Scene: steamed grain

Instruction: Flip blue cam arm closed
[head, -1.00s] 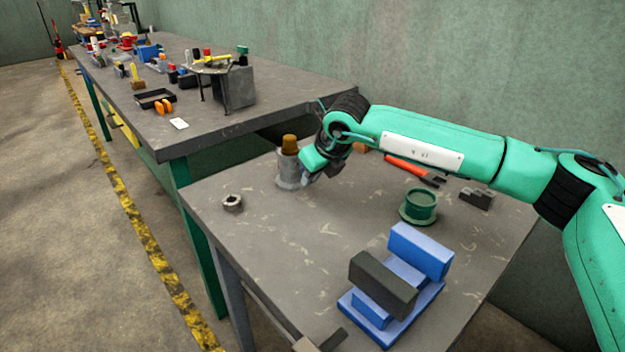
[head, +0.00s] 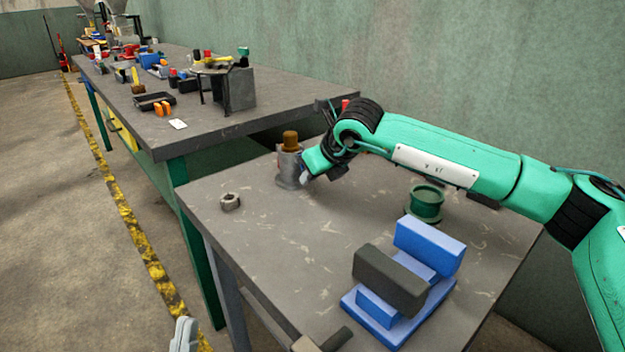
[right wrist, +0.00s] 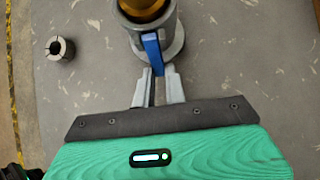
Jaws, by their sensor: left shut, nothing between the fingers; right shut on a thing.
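A grey cylindrical fixture (head: 287,172) with an orange-brown plug (head: 290,140) on top stands upright on the near table. Its blue cam arm (right wrist: 152,52) slopes down the fixture's side toward my fingers in the right wrist view. My right gripper (right wrist: 158,78) is shut on the lower end of the cam arm. In the head view, my right gripper reaches the fixture from the right and hides most of the cam arm. My left gripper (head: 184,336) shows only as grey fingers at the bottom edge, shut and empty, away from the fixture.
A grey ring nut (head: 230,202) lies left of the fixture. A green cup-like part (head: 426,203) and a blue block fixture with a dark bar (head: 390,280) stand to the right and front. A cluttered bench (head: 230,118) stands behind. The table's middle is clear.

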